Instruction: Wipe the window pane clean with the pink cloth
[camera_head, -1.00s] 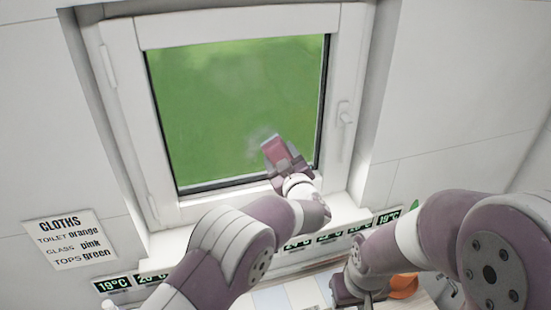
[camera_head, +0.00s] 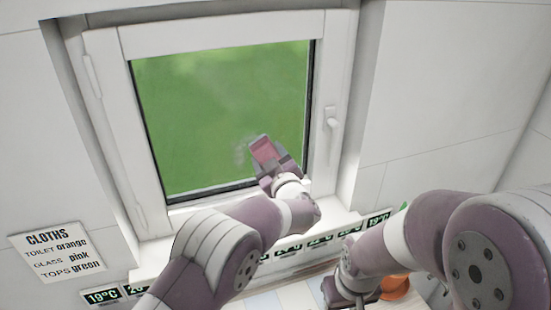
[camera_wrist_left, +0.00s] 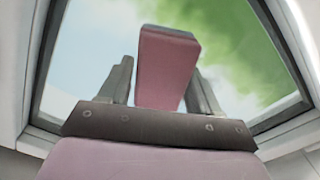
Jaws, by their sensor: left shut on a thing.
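The window pane (camera_head: 205,120) is green behind a white frame. Whitish smudges (camera_head: 241,152) show on its lower right part, and fainter haze near its top. My left gripper (camera_head: 272,165) is shut on the pink cloth (camera_head: 263,150), a folded pad held up in front of the lower right of the pane. In the left wrist view the cloth (camera_wrist_left: 166,68) stands between the two fingers, with the pane (camera_wrist_left: 235,60) behind it. I cannot tell whether it touches the glass. My right gripper (camera_head: 350,292) is low at the bottom, and its fingers are unclear.
The window handle (camera_head: 331,118) sticks out on the right of the frame. A sill and several small temperature displays (camera_head: 102,296) lie below. A cloth-colour sign (camera_head: 58,252) hangs at the left, reading glass pink. An orange object (camera_head: 396,287) is beside my right gripper.

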